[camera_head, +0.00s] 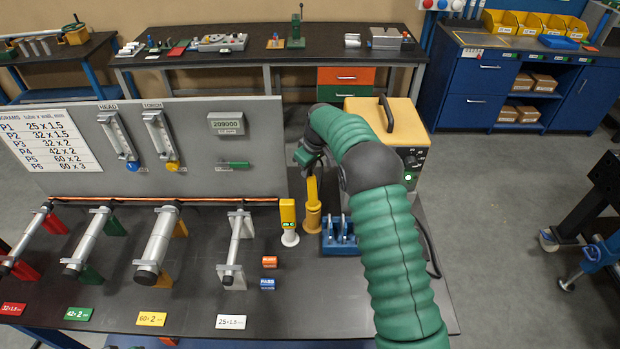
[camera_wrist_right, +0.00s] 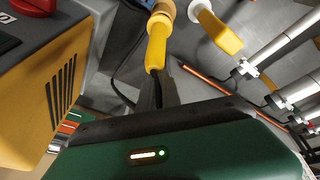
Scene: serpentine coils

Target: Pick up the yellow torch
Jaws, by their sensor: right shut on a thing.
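The yellow torch (camera_head: 312,205) stands upright on the dark bench, its narrow handle up and its wider round yellow base down. My right gripper (camera_head: 310,163) comes down from above and is shut on the top of its handle. In the right wrist view the dark fingers (camera_wrist_right: 158,82) close on the end of the yellow handle (camera_wrist_right: 157,45). Whether the base touches the bench is unclear. My left gripper is not in view.
A yellow device with a white foot (camera_head: 288,217) stands close left of the torch. A blue holder with tools (camera_head: 340,238) is close right. A yellow machine (camera_head: 397,118) stands behind. Tubes on clamps (camera_head: 160,245) fill the left. The front middle of the bench is mostly clear.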

